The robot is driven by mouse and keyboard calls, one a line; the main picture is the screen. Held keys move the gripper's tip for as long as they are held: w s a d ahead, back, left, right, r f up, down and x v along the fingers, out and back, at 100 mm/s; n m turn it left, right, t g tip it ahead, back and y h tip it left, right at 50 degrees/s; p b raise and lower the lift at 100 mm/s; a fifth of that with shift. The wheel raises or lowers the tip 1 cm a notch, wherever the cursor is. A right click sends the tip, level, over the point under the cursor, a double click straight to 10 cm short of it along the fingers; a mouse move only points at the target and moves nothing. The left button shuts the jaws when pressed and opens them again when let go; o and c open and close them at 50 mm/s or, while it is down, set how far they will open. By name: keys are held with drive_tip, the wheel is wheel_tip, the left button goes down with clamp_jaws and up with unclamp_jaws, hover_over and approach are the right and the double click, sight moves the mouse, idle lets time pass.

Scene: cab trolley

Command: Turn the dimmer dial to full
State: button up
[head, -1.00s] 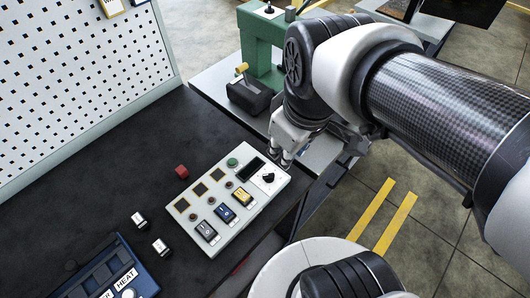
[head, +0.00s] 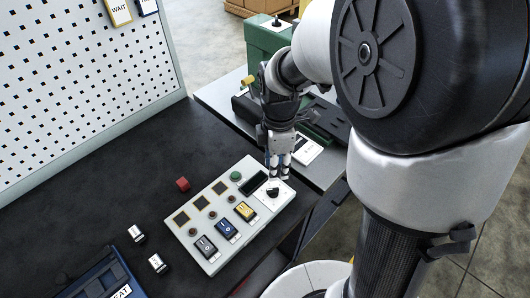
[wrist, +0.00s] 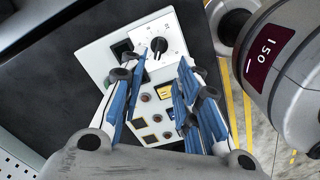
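The dimmer dial (head: 273,192) is a small black knob on a white plate at the right corner of the cream control panel (head: 262,212).
The panel also has a green button (head: 236,176), a dark display (head: 254,184) and blue, yellow and black rocker switches. A green vise-like machine (head: 268,42) stands beyond. A pegboard (head: 85,80) borders the bench.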

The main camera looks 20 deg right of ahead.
sight(275, 189)
wheel_tip(275, 189, down, 11)
drive_tip(key=b, duration=0.3)
drive_tip(key=shift+r, duration=0.1)
drive_tip(key=shift+c, duration=0.5)
clamp_jaws()
